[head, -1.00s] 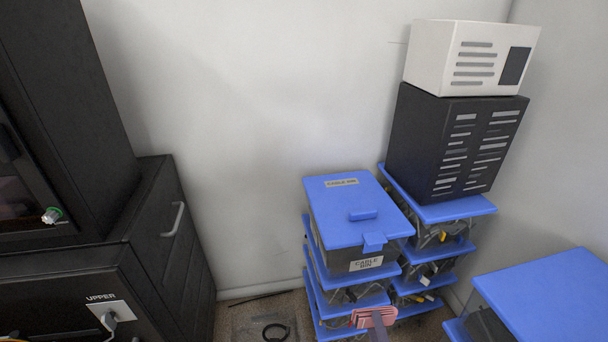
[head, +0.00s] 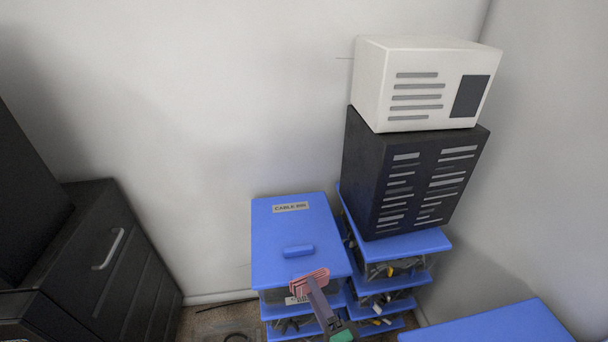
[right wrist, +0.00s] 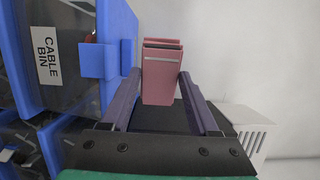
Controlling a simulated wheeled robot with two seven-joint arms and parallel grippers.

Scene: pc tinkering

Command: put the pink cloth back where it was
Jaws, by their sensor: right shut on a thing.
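The pink cloth (head: 307,282) is a folded, striped block. It is held in the air in front of the latch side of the top blue cable bin (head: 280,220), and partly covers the bin's front label. My right gripper (head: 316,290) is shut on the cloth. In the right wrist view the cloth (right wrist: 161,80) stands between the two fingers of my gripper (right wrist: 160,90), with the bin's blue latch (right wrist: 103,60) just to its left. Whether cloth and bin touch, I cannot tell. My left gripper is not in view.
Stacked blue-lidded bins stand beside the cable bin, with a black slotted box (head: 410,180) and a white box (head: 420,85) on top. A black drawer cabinet (head: 90,250) is at left. Another blue lid (head: 490,325) is at lower right. The cable bin's lid is mostly clear.

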